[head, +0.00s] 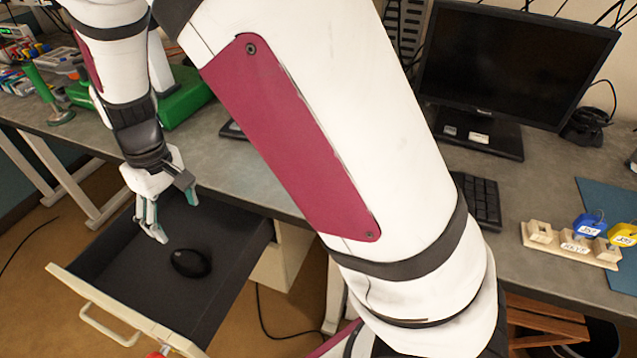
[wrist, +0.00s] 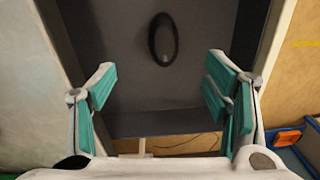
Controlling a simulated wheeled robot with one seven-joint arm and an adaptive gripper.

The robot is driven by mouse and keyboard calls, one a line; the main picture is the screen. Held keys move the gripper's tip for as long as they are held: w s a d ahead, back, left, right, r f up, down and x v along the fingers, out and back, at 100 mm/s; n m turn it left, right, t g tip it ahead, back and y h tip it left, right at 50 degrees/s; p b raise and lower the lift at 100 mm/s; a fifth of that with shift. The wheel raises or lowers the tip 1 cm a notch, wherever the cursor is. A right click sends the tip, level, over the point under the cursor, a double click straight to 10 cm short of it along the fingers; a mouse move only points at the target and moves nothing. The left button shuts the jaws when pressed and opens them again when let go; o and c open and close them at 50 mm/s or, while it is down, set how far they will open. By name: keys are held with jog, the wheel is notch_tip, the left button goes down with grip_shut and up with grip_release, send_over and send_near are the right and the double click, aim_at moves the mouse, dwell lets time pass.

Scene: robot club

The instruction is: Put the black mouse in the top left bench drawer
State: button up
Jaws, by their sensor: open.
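The black mouse (head: 191,262) lies on the dark floor of the pulled-out drawer (head: 137,268), towards its front right part in the head view. It also shows in the wrist view (wrist: 163,39), beyond the fingertips and apart from them. The drawer has a cream front with a handle (head: 108,324). My gripper (head: 158,226) is open and empty above the drawer, with teal pads on its fingers. In the wrist view the open fingers (wrist: 166,88) stand wide apart with the drawer floor between them.
The grey bench (head: 400,185) runs behind the drawer. On it stand a monitor (head: 514,62), a keyboard (head: 474,200) and a wooden block holder (head: 570,245). A green box (head: 185,100) stands near my gripper arm. My arm hides the middle of the bench.

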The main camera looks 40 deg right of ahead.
jog(key=s+d+r+m+t+y, duration=0.1)
jog(key=s+d+r, duration=0.4)
jog(key=r, duration=0.2)
jog(key=s+d+r+m, duration=0.2)
jog(key=s+d+r, duration=0.25)
jog(key=r, duration=0.25)
jog(key=s+d+r+m+t, duration=0.1)
jog(key=s+d, duration=0.3)
jog(key=s, duration=0.4)
jog(key=s+d+r+m+t+h, duration=0.1)
jog(key=s+d+r+m, duration=0.1)
jog(key=s+d, duration=0.2)
jog(key=s, duration=0.3)
jog(key=shift+s+d+r+t+h, duration=0.3)
jog(key=shift+s+d+r, duration=0.05)
jog(key=shift+r, duration=0.05)
